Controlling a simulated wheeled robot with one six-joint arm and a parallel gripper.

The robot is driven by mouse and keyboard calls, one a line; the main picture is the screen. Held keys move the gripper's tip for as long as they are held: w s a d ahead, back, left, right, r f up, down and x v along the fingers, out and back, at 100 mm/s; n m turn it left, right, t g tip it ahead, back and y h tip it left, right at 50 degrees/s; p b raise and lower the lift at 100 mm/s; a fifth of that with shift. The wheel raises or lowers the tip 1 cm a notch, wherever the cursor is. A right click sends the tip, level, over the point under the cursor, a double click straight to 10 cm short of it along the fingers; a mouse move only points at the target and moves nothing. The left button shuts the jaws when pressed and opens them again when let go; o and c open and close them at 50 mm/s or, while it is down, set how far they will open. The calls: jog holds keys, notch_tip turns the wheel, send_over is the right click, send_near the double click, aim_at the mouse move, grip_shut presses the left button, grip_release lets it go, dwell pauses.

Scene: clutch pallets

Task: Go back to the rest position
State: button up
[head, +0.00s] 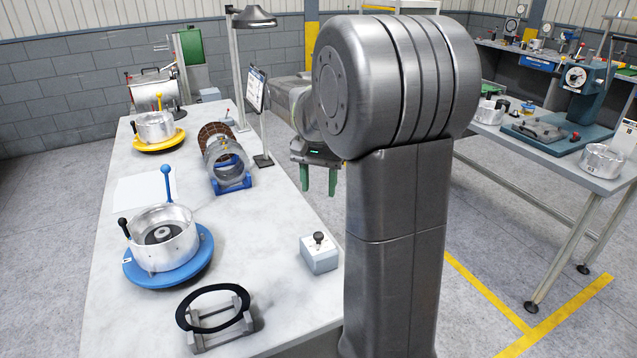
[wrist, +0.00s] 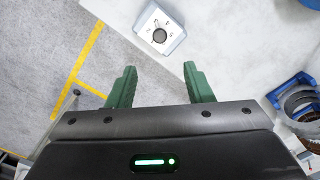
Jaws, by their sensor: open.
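My gripper (head: 319,180) hangs with its green fingers pointing down, just past the right edge of the white table (head: 270,215). In the wrist view my gripper (wrist: 160,90) has its two green fingers spread apart with nothing between them. The near part of my arm covers the middle right of the head view and hides what is behind it.
A grey box with a black knob (head: 319,253) stands near the table's right edge; it also shows in the wrist view (wrist: 159,29). A blue pallet (head: 168,257), yellow pallet (head: 159,144), ring stand (head: 232,178) and black ring (head: 212,308) occupy the table. A second bench (head: 545,160) stands right.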

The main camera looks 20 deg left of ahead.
aim_at(318, 234)
dwell(0.3)
notch_tip(318, 234, down, 14)
jog(key=shift+r+p, duration=0.1)
jog(key=shift+p, duration=0.3)
dwell(0.4)
